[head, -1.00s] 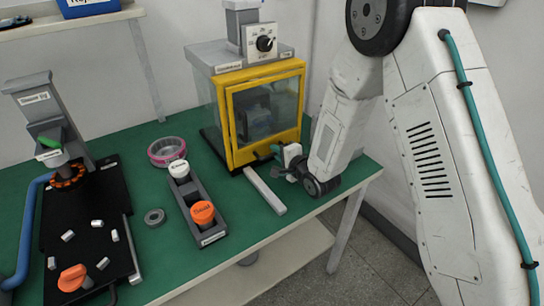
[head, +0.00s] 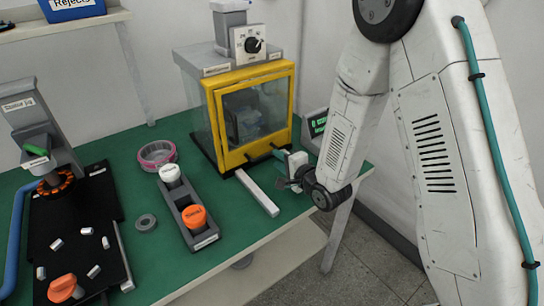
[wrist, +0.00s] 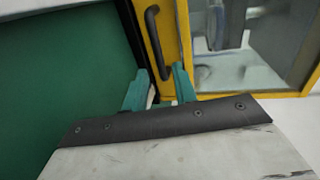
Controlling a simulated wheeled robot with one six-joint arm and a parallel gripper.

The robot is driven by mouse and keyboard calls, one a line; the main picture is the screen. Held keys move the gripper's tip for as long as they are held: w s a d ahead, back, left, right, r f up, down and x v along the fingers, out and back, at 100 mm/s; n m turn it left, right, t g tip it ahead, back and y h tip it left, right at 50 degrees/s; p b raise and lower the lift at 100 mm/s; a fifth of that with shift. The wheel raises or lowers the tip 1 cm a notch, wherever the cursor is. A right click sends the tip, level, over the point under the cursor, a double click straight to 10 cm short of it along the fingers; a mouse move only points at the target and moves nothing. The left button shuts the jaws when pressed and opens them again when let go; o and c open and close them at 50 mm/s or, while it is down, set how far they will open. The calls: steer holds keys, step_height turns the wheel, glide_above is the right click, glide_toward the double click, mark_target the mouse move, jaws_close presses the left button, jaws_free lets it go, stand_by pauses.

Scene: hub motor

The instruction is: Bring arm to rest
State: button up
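My arm reaches down from the upper right in the head view to my gripper (head: 281,168), which is at the front right corner of the yellow-framed glass cabinet (head: 250,105). In the wrist view my gripper's two teal fingers (wrist: 160,82) stand apart, with nothing seen between them. The cabinet's dark door handle (wrist: 157,43) is just beyond the fingers, and I see no grip on it. The cabinet's yellow door looks shut.
A pale bar (head: 258,193) lies on the green table (head: 170,260) in front of the cabinet. A grey holder (head: 188,212) with white and orange knobs, a pink ring (head: 157,153) and a black board (head: 75,225) stand to the left. A green display (head: 317,125) is behind my arm.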

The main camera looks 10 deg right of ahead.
steer(key=shift+s+d+r, duration=0.1)
steer(key=shift+s+d, duration=0.15)
steer(key=shift+s, duration=0.3)
steer(key=shift+w+d+r, duration=0.1)
steer(key=shift+w+r, duration=0.05)
steer(key=shift+r, duration=0.05)
steer(key=s+d+r+n+g+h, duration=0.55)
steer(key=s+d+r+h, duration=0.2)
steer(key=d+r, duration=0.6)
steer(key=s+d+r+n+g, duration=0.1)
steer(key=s+r+n+g, duration=0.2)
steer(key=s, duration=1)
steer(key=s+d+r+n+g, duration=0.1)
steer(key=s+r+n+g, duration=0.2)
steer(key=s, duration=1.1)
step_height(320, 180, up, 3)
steer(key=shift+s+d+f+g, duration=0.1)
steer(key=shift+s+d+g, duration=0.1)
steer(key=shift+d+g, duration=0.2)
